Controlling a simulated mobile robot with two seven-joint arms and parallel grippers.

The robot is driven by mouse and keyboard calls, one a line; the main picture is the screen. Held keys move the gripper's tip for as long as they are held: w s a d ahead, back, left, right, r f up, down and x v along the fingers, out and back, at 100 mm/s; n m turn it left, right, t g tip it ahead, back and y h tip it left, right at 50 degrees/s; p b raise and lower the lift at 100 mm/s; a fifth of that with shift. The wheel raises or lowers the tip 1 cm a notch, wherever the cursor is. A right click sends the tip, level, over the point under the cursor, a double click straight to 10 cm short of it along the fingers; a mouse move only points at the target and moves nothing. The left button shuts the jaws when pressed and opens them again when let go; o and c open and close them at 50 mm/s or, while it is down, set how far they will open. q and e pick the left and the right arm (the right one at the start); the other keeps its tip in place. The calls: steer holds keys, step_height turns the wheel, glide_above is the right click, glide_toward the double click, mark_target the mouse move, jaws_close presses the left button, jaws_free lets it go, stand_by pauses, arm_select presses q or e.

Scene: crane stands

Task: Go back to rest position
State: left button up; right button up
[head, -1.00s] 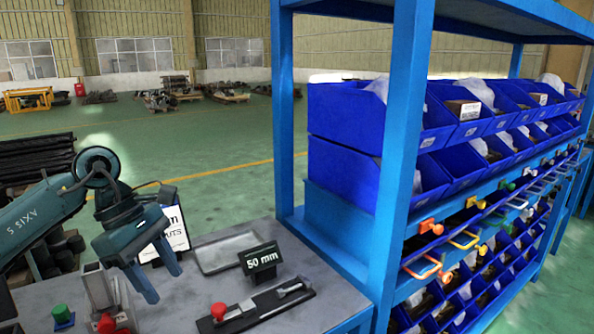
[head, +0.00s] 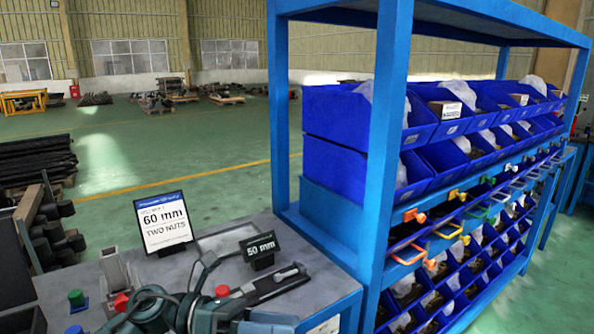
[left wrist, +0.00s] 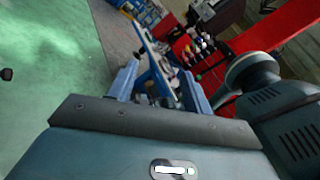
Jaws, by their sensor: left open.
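My left arm (head: 155,308) is folded low at the bottom of the head view, in front of the grey workbench (head: 333,288). Its fingertips do not show clearly there. In the left wrist view my left gripper (left wrist: 160,88) has its two blue-grey fingers apart. I see nothing held between them. My right gripper is in neither view.
On the bench stand a "60 mm TWO NUTS" sign (head: 163,222), a "50 mm" block (head: 260,248), a caliper-like tool (head: 277,284) and a grey tray (head: 222,243). A blue rack (head: 388,150) with bins rises at the right. Open green floor lies behind.

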arm_select(q)
steer(key=w+a+f+n+t+y, duration=0.1)
steer(key=a+f+n+t+y, duration=0.3)
steer(key=n+t, duration=0.85)
steer(key=w+a+f+n+t+y, duration=0.1)
steer(key=f+n+t+y, duration=0.35)
steer(key=n, duration=1.45)
steer(key=s+a+f+n+g+y, duration=0.2)
steer(key=s+f+n, duration=0.4)
steer(key=f, duration=0.3)
steer(key=s+a+f+n+g+y+p, duration=0.1)
steer(key=s+a+f+n+g+y, duration=0.1)
steer(key=s+a+f+n+y, duration=0.2)
steer(key=s+f+n, duration=0.3)
steer(key=f, duration=0.2)
steer(key=shift+s+a+f+g, duration=0.15)
steer(key=shift+s+f+g, duration=0.15)
steer(key=shift+s, duration=0.1)
steer(key=shift+n, duration=0.25)
